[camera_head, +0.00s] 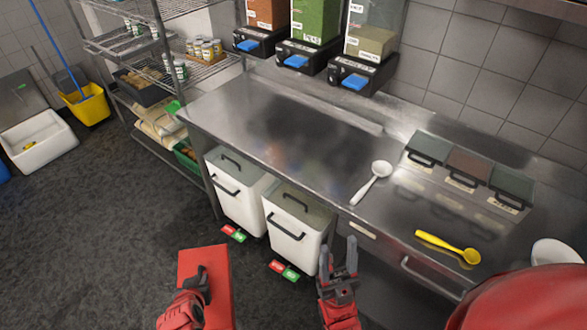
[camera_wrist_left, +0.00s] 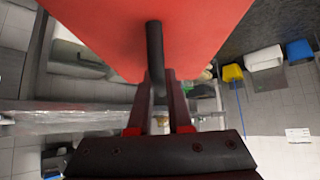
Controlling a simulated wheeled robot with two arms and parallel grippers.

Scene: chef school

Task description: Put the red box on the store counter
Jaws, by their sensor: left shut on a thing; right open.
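The red box (camera_head: 219,268) is in front of the counter, low in the head view, with a dark handle on its face. My left gripper (camera_head: 197,287) is shut on the box's handle and holds it. In the left wrist view the red box (camera_wrist_left: 205,35) fills the top, and its black handle (camera_wrist_left: 155,55) runs down between my left fingers (camera_wrist_left: 160,95). The steel counter (camera_head: 270,125) stands ahead, with a wide bare stretch at its left. My right gripper (camera_head: 338,265) is open and empty in front of the counter's edge.
A white ladle (camera_head: 372,183), a yellow spoon (camera_head: 448,247) and lidded containers (camera_head: 468,165) occupy the counter's right part. Dispensers (camera_head: 362,75) hang above its back. White bins (camera_head: 295,225) stand beneath. Wire shelves (camera_head: 175,75) are at the left; a yellow bucket (camera_head: 88,105) stands on the floor.

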